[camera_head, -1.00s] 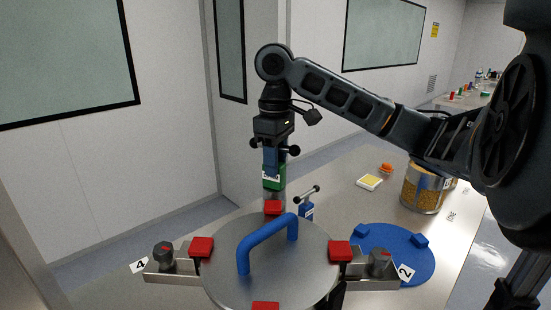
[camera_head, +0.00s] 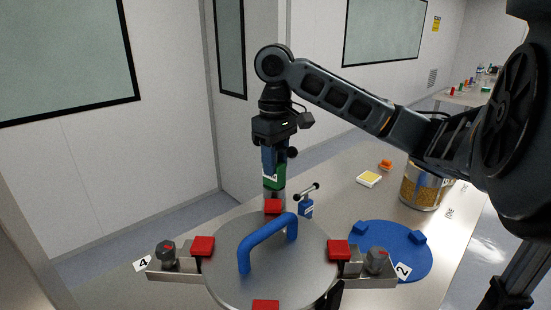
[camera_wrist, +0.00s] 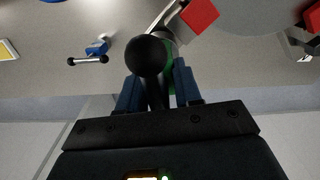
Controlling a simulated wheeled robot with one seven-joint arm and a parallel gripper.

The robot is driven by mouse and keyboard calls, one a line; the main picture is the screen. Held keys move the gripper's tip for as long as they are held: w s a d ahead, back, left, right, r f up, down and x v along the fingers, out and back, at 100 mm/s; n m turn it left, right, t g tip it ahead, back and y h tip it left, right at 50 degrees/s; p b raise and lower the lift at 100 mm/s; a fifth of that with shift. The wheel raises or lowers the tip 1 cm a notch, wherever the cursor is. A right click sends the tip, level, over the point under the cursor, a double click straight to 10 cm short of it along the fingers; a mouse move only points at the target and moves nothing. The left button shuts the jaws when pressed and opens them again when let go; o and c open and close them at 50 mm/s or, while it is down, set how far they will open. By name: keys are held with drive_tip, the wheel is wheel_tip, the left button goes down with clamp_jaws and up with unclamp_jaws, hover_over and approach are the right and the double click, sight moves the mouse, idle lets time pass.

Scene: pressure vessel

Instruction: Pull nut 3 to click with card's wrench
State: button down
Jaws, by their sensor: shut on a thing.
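My gripper (camera_head: 270,160) is shut on a green wrench (camera_head: 274,182), which stands upright at the vessel's far side. The wrench has a bar handle with black ball ends; one ball (camera_wrist: 147,55) is close to the camera in the wrist view. The wrench's grey lower end goes down behind the far red block (camera_head: 273,207). The nut under it is hidden, and no number shows there. A yellow card with a white border (camera_head: 369,179) lies on the table to the right.
The round lid (camera_head: 225,260) has a blue arched handle (camera_head: 267,240). Dark nuts sit at labels 4 (camera_head: 167,253) and 2 (camera_head: 377,260). A blue disc (camera_head: 392,262) and a jar (camera_head: 422,187) are further right.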

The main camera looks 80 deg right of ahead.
drive_tip(key=shift+m, duration=1.2)
drive_tip(key=shift+r, duration=3.55)
drive_tip(key=shift+s+a, duration=0.1)
